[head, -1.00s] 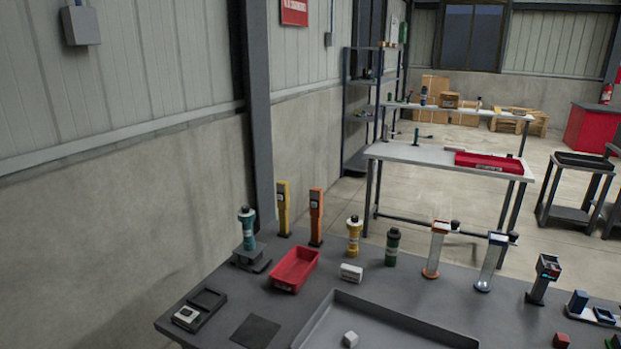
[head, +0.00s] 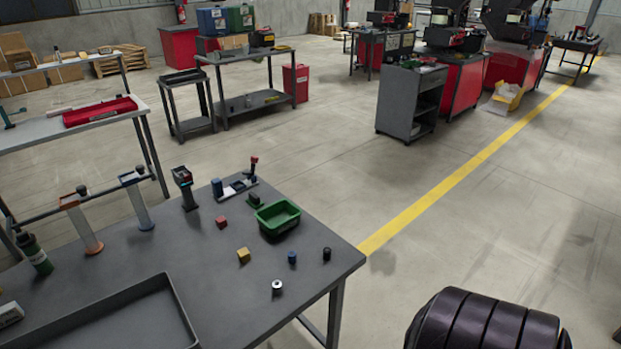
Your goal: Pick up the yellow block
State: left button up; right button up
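The yellow block (head: 244,255) is a small cube resting on the dark grey table (head: 200,265) in the head view, left of centre. It stands apart from everything around it, with bare table on all sides. A red block (head: 221,222) sits behind it and slightly left. A green bin (head: 278,217) is behind it to the right. Neither of my grippers shows in the head view, so their opening cannot be seen.
Two small dark cylinders (head: 292,258) (head: 327,254) and a silver ring-like part (head: 277,287) lie to the right and front of the block. A grey tray (head: 170,300) fills the table's left front. Several upright devices (head: 184,188) line the back. The table's right edge is close by.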

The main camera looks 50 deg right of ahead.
aim_at(243, 255)
jog(key=z, duration=1.1)
jog(key=i+u, duration=0.2)
jog(key=u, duration=0.15)
jog(key=i+l+u, duration=0.15)
jog(key=u, duration=0.15)
jog(key=i, duration=0.1)
